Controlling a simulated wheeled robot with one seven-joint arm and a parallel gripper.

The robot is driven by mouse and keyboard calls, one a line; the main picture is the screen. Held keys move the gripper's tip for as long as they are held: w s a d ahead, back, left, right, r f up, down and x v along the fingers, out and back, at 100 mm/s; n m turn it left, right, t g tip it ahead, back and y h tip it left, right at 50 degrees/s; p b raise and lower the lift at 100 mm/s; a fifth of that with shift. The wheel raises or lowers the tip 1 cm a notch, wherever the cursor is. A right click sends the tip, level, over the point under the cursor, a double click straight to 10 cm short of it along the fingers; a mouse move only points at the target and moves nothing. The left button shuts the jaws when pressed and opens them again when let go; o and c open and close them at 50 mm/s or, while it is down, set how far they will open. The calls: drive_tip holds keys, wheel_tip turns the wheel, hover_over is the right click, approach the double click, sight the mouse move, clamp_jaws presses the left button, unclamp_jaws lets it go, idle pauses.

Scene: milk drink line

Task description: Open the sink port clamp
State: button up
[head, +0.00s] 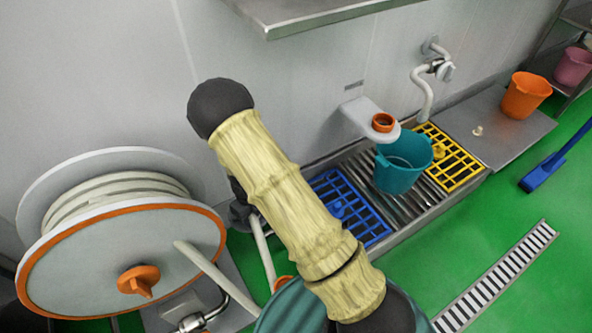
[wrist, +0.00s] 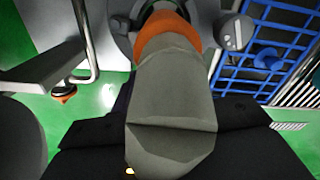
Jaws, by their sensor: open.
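In the wrist view a grey stubby body with an orange collar (wrist: 172,32) fills the middle and points toward the camera. Behind the collar is a rounded grey fitting, mostly hidden. A small grey knob (wrist: 235,31) sits just right of the collar. I cannot tell for certain which part is the sink port clamp. My gripper (wrist: 165,125) shows as dark parts at the bottom, open, around or behind the grey body; contact cannot be told. In the head view my arm covers much of the middle, and only dark parts show beside it near the sink's left end.
A floor sink holds a blue grate (head: 350,205), a teal bucket (head: 403,163) and a yellow grate (head: 449,160). A large hose reel (head: 120,262) stands at left. An orange bucket (head: 525,95) is at the back right. A steel shelf (head: 300,14) overhangs above.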

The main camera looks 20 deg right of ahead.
wheel_tip(320, 180, up, 18)
drive_tip(key=p, duration=0.8)
drive_tip(key=s+d+r+n+t+b, duration=0.1)
drive_tip(key=s+d+r+n+b, duration=0.2)
drive_tip(key=n, duration=1.5)
drive_tip(key=shift+s+d+r+n+y+b, duration=0.3)
drive_tip(key=shift+s+d+r, duration=1.9)
drive_tip(key=shift+d+r, duration=1.15)
drive_tip(key=shift+d+f, duration=0.15)
drive_tip(key=shift+d, duration=0.05)
drive_tip(key=s+d+r+n+t+p, duration=0.15)
drive_tip(key=s+d+r+n, duration=0.4)
drive_tip(key=n, duration=0.55)
drive_tip(key=w+a+r+p+v, duration=0.1)
drive_tip(key=w+p+v, duration=0.2)
drive_tip(key=p+v, duration=1.3)
drive_tip(key=w+a+p+v, duration=0.1)
drive_tip(key=w+p+v, duration=0.3)
drive_tip(key=p+v, duration=1.3)
drive_tip(key=shift+a+r+p, duration=0.35)
drive_tip(key=shift+r+p, duration=0.1)
drive_tip(key=shift+r, duration=0.15)
